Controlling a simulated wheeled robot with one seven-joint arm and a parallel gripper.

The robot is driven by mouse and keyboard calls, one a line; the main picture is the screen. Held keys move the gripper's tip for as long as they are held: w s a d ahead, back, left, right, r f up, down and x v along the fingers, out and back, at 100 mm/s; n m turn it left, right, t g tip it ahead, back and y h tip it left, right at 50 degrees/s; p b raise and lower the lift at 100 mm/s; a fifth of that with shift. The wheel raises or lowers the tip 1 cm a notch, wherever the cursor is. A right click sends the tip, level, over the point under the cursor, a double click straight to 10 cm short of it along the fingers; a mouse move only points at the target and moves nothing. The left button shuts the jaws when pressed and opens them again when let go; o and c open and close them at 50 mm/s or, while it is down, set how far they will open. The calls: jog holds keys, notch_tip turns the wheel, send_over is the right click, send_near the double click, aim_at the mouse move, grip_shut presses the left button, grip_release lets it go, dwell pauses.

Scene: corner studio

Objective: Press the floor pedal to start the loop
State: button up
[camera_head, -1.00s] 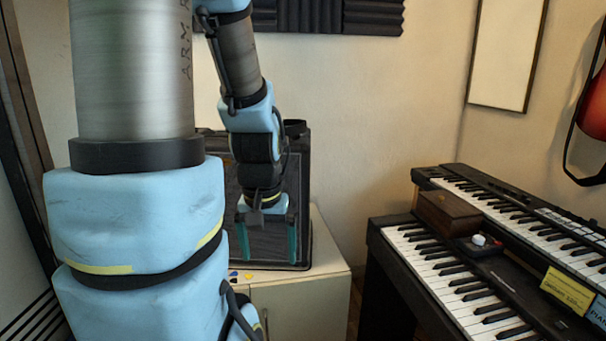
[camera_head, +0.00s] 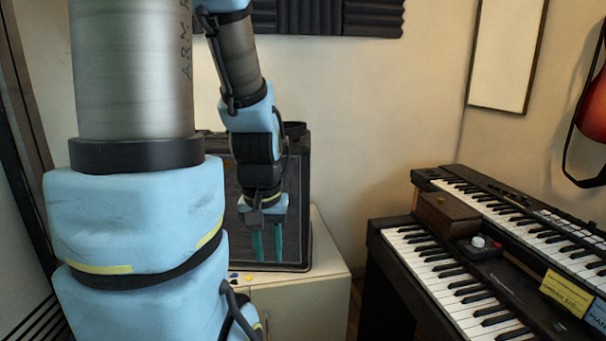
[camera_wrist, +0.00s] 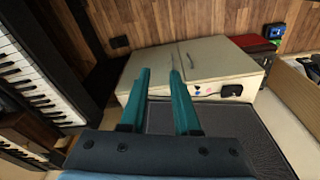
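My gripper (camera_head: 267,250) hangs fingers down in front of the black amplifier in the head view. Its two teal fingers are empty, with a narrow gap between them; it also shows in the wrist view (camera_wrist: 160,72). No floor pedal is clearly recognisable. In the wrist view a small black object (camera_wrist: 119,42) lies on the wooden floor past the cabinet, apart from my fingers. I cannot tell whether either is the pedal. The head view shows almost no floor.
A black amplifier (camera_head: 297,215) stands on a pale cabinet (camera_head: 320,300) close to my gripper. Two keyboards (camera_head: 440,270) (camera_head: 510,205) stand at the right, with a brown box (camera_head: 447,212) on them. Wooden floor (camera_wrist: 195,20) is open beyond the cabinet in the wrist view.

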grip_shut()
dwell(0.9)
